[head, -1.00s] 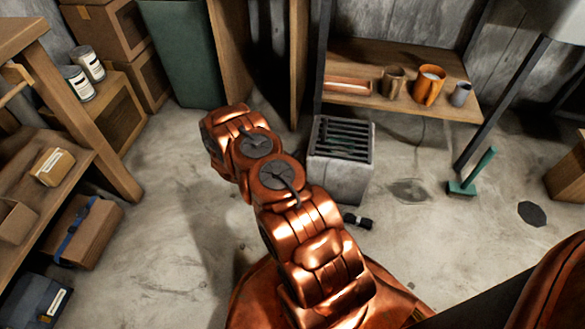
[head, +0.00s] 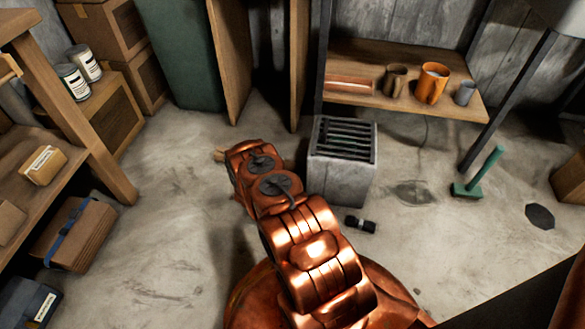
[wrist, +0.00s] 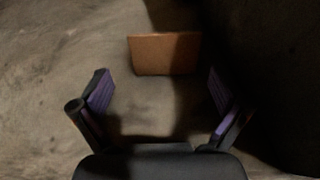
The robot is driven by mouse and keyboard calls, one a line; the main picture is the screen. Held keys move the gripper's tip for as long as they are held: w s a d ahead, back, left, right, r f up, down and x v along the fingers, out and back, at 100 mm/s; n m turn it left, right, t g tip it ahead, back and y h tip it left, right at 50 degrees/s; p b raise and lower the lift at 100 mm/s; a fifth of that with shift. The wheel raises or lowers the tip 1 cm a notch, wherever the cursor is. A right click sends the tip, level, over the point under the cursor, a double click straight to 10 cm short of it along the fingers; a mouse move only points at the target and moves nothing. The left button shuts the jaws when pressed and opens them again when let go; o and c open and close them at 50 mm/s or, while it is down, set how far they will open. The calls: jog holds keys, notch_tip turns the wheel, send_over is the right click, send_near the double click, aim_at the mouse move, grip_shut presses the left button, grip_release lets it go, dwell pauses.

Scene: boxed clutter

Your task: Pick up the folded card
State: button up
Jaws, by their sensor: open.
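A brown folded card (wrist: 165,54) lies on the concrete floor in the wrist view, its right part in shadow. It is ahead of my gripper (wrist: 160,92), roughly centred between the two fingers and beyond their tips. My gripper is open and empty, and its fingers are apart from the card. In the head view my copper arm hides the gripper. A small tan edge (head: 219,156) shows on the floor beside the arm there; it may be the card, but most of it is hidden.
A grey crate with a slatted top (head: 341,165) stands close to the right of my arm. A small black object (head: 360,224) lies in front of it. A wooden shelf (head: 440,102) with cups is behind. Shelving with boxes stands at left. Floor left of my arm is clear.

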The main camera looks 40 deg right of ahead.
aim_at(291, 167)
jog(key=b+x, duration=0.2)
jog(key=x, duration=0.1)
jog(key=shift+s+d, duration=0.2)
jog(key=shift+d, duration=0.05)
jog(key=shift+w+d, duration=0.2)
jog(key=shift+d, duration=0.2)
jog(key=shift+c, duration=0.3)
jog(key=c, duration=0.7)
jog(key=shift+r, duration=0.15)
